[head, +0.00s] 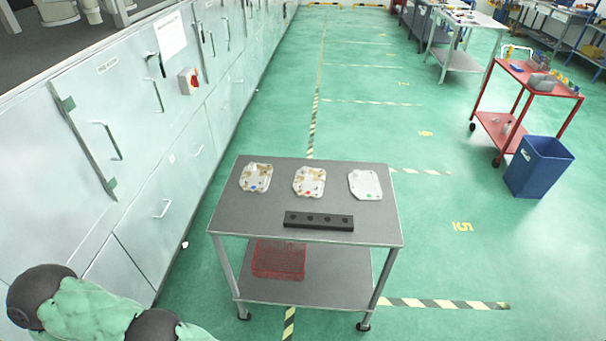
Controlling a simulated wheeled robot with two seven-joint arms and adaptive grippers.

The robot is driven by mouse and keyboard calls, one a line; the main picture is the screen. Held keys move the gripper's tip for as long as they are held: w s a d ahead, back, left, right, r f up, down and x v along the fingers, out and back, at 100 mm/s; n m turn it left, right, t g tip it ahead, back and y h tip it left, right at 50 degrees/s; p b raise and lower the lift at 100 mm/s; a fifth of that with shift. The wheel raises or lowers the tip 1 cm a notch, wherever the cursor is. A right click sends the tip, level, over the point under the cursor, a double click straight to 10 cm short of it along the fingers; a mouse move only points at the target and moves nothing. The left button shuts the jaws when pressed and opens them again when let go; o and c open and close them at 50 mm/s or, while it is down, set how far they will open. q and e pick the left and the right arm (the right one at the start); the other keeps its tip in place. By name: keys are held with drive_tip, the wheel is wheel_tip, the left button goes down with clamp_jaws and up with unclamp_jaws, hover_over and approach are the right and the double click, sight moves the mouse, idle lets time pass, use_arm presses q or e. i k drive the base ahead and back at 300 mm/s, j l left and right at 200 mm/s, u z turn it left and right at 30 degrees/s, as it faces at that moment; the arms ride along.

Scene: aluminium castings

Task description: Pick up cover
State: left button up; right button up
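Three pale, flat covers lie apart in a row on the top of a grey two-shelf cart (230,215). The left cover (256,178) has brownish patches and a blue dot. The middle cover (309,182) has brownish patches and a red dot. The right cover (365,185) is plainer, light grey, with a green dot. None of the covers is held. Part of my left arm shows at the bottom left, but its gripper is out of view. My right gripper is out of view too.
A black bar with holes (319,221) lies in front of the covers. A red basket (279,259) sits on the lower shelf. Grey cabinets (150,150) line the left. A blue bin (538,168) and red cart (540,92) stand right. Green floor is clear between.

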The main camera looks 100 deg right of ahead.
sight(255, 177)
drive_tip(key=z, duration=2.9)
drive_tip(key=u, duration=0.25)
